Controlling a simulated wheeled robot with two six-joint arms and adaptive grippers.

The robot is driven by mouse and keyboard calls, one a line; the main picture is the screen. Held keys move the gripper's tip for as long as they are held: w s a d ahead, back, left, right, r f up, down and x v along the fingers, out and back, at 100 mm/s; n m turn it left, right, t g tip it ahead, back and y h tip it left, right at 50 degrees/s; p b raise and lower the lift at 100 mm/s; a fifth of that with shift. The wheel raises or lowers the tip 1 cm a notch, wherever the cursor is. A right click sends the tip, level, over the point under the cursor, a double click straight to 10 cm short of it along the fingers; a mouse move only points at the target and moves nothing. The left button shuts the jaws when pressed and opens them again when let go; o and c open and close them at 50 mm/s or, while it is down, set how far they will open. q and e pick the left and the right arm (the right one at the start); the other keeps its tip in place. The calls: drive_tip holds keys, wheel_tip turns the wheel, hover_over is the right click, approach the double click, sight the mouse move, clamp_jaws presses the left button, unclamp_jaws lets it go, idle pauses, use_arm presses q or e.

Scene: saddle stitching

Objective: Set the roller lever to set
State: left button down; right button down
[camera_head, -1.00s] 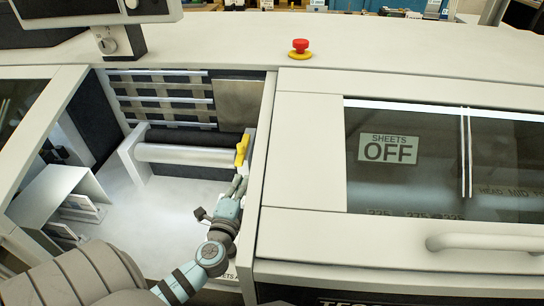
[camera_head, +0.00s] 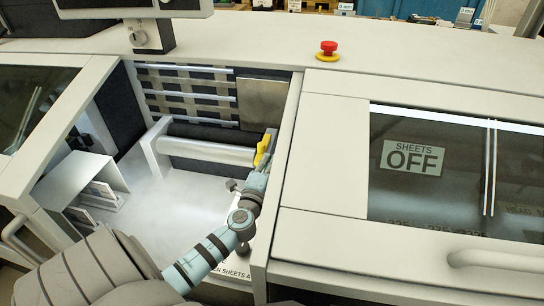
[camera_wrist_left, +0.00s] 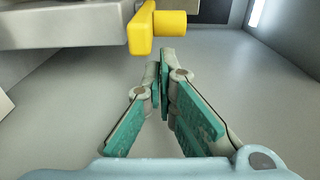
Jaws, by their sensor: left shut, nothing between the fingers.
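The yellow roller lever (camera_head: 263,150) sits at the right end of the grey roller (camera_head: 205,150) inside the open bay. In the left wrist view the lever (camera_wrist_left: 158,28) shows as a yellow block with a knob, at the end of a grey bar. My left gripper (camera_wrist_left: 160,68) is shut and empty, its fingertips just below the lever in that view. In the head view the left gripper (camera_head: 258,176) is close to the lever's lower end; whether they touch I cannot tell. My right gripper is not in view.
The bay's right wall (camera_head: 277,170) stands close beside my left arm. A grey bracket-like guide (camera_head: 85,180) stands at the bay's left. A red emergency button (camera_head: 328,47) is on the top cover. A closed window with a "SHEETS OFF" label (camera_head: 412,157) is at right.

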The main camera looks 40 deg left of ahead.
use_arm(q)
drive_tip(key=x, duration=0.2)
drive_tip(key=shift+w+a, duration=0.15)
drive_tip(key=shift+w, duration=0.15)
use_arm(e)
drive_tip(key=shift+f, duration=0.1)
use_arm(q)
drive_tip(key=shift+a, duration=0.1)
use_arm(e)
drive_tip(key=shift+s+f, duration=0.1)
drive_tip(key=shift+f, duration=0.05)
use_arm(q)
drive_tip(key=shift+s+a+m+h+b, duration=0.25)
drive_tip(key=shift+m+h+b, duration=0.2)
drive_tip(key=shift+h, duration=0.15)
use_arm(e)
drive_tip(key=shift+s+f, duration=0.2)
